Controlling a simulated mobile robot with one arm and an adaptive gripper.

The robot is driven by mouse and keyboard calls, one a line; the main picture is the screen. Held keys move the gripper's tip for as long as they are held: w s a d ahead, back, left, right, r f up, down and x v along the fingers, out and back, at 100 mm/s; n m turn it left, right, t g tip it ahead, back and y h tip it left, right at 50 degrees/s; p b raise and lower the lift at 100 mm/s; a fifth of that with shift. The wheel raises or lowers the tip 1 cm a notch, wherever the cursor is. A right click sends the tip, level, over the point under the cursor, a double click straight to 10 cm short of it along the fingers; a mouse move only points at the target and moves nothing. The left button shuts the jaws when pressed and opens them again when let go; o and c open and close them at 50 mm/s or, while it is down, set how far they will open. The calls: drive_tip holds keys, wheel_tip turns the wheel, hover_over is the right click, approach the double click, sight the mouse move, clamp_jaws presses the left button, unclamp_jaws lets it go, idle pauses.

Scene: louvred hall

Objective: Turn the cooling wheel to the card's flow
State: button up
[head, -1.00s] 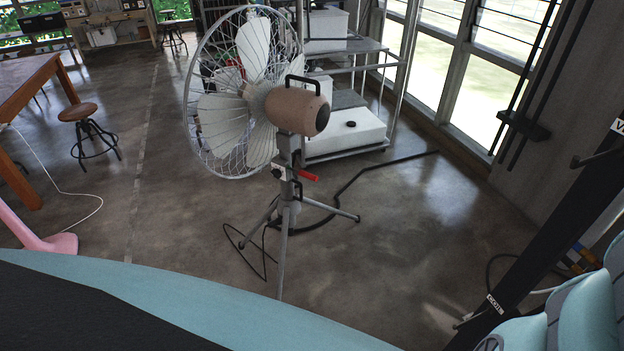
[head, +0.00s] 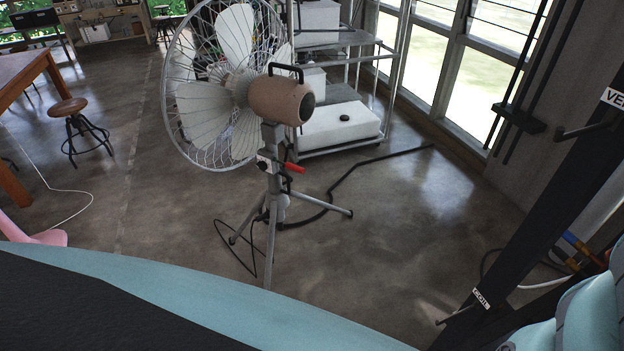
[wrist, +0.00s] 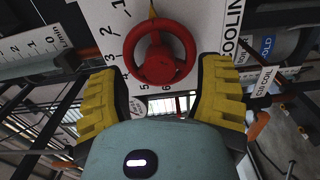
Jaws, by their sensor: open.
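The red cooling wheel (wrist: 161,56) shows in the wrist view in front of a white dial plate (wrist: 112,14) with numbers around it and the word COOLING on the right. My gripper (wrist: 160,82) is open, with one yellow finger on each lower side of the wheel. I cannot tell whether either finger touches it. A white scale (wrist: 32,46) marked 2, 1, 0 and L/min is at the left. I cannot make out the flow card. The head view does not show the wheel or my gripper.
In the wrist view, a grey pipe with a COLD label (wrist: 266,46) and a white tag (wrist: 265,81) are at the right. In the head view, a standing fan (head: 282,101) is in the middle, a dark labelled post (head: 545,200) at the right.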

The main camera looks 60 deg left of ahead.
drive_tip(key=shift+w, duration=0.5)
drive_tip(key=shift+b+x, duration=0.3)
drive_tip(key=shift+x, duration=0.5)
drive_tip(key=shift+s+f, duration=0.1)
clamp_jaws()
